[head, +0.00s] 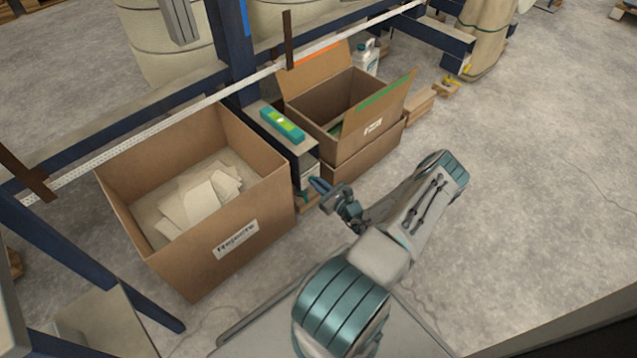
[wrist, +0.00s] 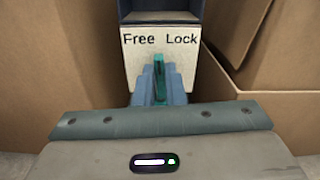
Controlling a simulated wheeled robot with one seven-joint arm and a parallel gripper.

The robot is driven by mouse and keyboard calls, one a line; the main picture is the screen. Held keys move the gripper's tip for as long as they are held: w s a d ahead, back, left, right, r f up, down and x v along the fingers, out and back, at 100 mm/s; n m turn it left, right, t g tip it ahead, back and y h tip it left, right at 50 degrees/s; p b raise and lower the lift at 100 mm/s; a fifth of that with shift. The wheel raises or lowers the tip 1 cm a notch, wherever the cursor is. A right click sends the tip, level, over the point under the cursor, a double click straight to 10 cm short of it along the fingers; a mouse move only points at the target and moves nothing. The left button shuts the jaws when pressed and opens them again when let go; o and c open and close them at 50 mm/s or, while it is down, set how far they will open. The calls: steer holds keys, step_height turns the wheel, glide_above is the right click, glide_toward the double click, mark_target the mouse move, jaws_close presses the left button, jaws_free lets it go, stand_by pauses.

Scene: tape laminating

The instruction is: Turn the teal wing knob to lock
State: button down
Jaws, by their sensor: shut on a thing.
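The teal wing knob (wrist: 158,75) sits on a pale panel (wrist: 180,60) in the wrist view, below the printed words "Free" and "Lock". Its visible wing stands about upright, between the two words. My gripper (wrist: 158,88) is shut on the knob, with a blue-grey finger on each side of it. The fingers hide the knob's lower part. In the head view my gripper (head: 318,186) reaches to the foot of the dark blue post, between the cardboard boxes; the knob is too small to make out there.
A large open cardboard box (head: 255,215) with pale sheets stands left of my gripper. Stacked cardboard boxes (head: 345,150) stand close on the right. A teal spirit level (head: 282,124) lies on the ledge above. The floor to the right is clear.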

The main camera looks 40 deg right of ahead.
steer(key=shift+d+f+m, duration=0.1)
steer(key=shift+d+m, duration=0.1)
steer(key=shift+m, duration=2.25)
steer(key=shift+d+f+m, duration=0.1)
steer(key=shift+d+m, duration=0.05)
steer(key=shift+m, duration=2.3)
steer(key=c, duration=1.5)
jaws_free()
steer(key=s+d+p, duration=0.1)
steer(key=s+p, duration=0.3)
steer(key=s, duration=1)
steer(key=shift+w+r, duration=0.1)
